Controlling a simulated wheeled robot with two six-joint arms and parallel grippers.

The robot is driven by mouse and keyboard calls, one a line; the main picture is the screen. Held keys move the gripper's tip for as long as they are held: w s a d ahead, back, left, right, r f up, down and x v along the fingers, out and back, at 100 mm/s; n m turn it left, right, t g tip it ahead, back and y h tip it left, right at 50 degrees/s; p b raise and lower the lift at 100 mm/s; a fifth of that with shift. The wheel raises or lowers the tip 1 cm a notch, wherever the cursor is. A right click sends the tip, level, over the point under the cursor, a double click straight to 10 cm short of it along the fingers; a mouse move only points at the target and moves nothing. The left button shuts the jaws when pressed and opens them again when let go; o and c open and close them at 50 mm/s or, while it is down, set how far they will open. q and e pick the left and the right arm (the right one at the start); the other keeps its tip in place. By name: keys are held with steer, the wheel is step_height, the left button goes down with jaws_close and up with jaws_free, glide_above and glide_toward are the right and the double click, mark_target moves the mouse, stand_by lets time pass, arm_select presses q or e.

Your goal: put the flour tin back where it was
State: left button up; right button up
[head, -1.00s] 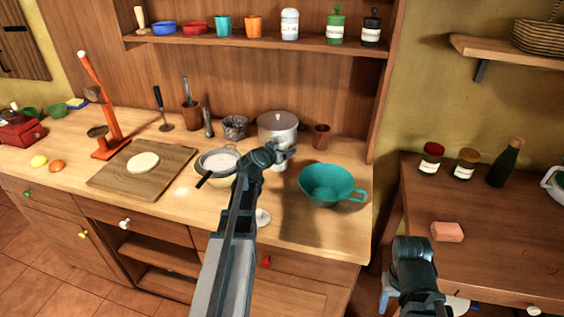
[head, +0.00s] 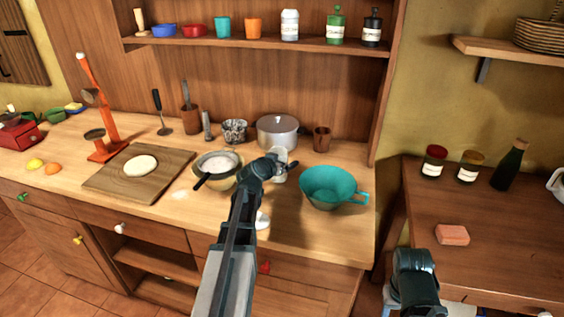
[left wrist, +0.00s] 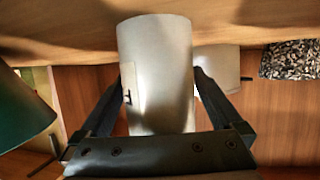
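A pale cylindrical tin (left wrist: 165,75) with a partly visible label fills the middle of the left wrist view. Its lettering is not legible, so I cannot confirm it is the flour tin. My left gripper (left wrist: 160,72) has a finger along each side of it, both tips appearing to touch it. In the head view the tin (head: 279,168) is partly hidden by my left gripper (head: 284,166), between the pot and the teal colander; I cannot tell if it touches the counter. A similar white labelled tin (head: 290,26) stands on the upper shelf.
A grey pot (head: 277,130) stands behind the tin, a teal colander (head: 331,188) to its right, and a bowl with a sieve (head: 217,172) to its left.

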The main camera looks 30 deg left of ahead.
arm_select(q)
steer(key=shift+r, duration=0.2)
steer(key=p+v, duration=0.5)
steer(key=v, duration=0.7)
